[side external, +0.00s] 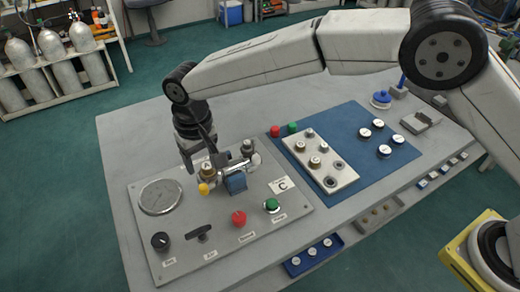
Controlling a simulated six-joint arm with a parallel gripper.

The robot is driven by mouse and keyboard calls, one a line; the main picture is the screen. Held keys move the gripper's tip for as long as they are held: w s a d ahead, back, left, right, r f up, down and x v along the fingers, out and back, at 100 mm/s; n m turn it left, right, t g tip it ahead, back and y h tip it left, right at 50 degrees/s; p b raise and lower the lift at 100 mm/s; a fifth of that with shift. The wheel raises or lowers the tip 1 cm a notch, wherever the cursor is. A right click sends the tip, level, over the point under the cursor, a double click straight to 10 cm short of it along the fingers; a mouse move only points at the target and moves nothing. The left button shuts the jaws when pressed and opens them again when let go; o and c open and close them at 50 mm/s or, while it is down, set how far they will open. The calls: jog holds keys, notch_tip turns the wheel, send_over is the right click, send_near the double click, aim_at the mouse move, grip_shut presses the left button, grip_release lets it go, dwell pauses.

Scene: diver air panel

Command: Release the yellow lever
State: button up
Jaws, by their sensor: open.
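The yellow lever tip (203,189) sticks out at the front left of a metal valve assembly on the grey panel (190,268). A brass cap marked A (207,169) and a blue block (236,183) are part of this cluster. My gripper (198,160) points down just above and behind the yellow tip, close to the brass cap. Its jaws are open, with nothing seen held between them. Whether a finger touches the valve cannot be told. The gripper hides part of the assembly behind it.
The panel also carries a round gauge (160,197), a black knob (160,241), a black T-handle (202,234), a red knob (239,218) and a green button (271,205). A blue mat (362,150) with a white fittings plate (318,161) lies to the right.

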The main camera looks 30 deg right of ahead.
aim_at(203, 185)
jog(key=shift+s+a+f, duration=0.1)
jog(key=shift+s+a, duration=0.05)
jog(key=shift+a, duration=0.45)
jog(key=shift+f, duration=0.15)
jog(key=shift+f, duration=3.75)
